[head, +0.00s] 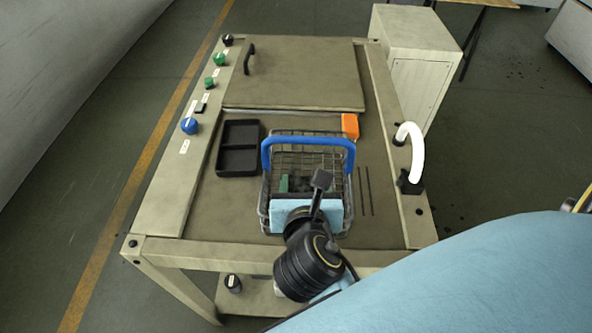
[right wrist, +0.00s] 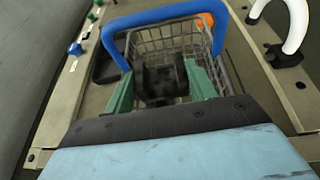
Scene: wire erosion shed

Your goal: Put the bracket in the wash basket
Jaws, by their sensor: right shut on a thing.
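The wire wash basket (head: 265,190) with its blue handle (head: 308,141) stands on the machine table. It also shows in the right wrist view (right wrist: 222,77), with the handle arching across the top. My right gripper (head: 300,184) is over the near part of the basket; the arm hides much of it in the head view. In the right wrist view its green fingers (right wrist: 162,88) are shut on the dark bracket (right wrist: 160,80), seen against the basket's mesh. I cannot tell whether the bracket touches the basket floor. My left gripper is not in view.
A black two-part tray (head: 239,174) lies left of the basket. An orange object (head: 350,125) is behind it, and thin dark rods (head: 365,190) lie to its right. A white curved spout (head: 416,145) stands at the right edge. Knobs line the left rail (head: 174,170).

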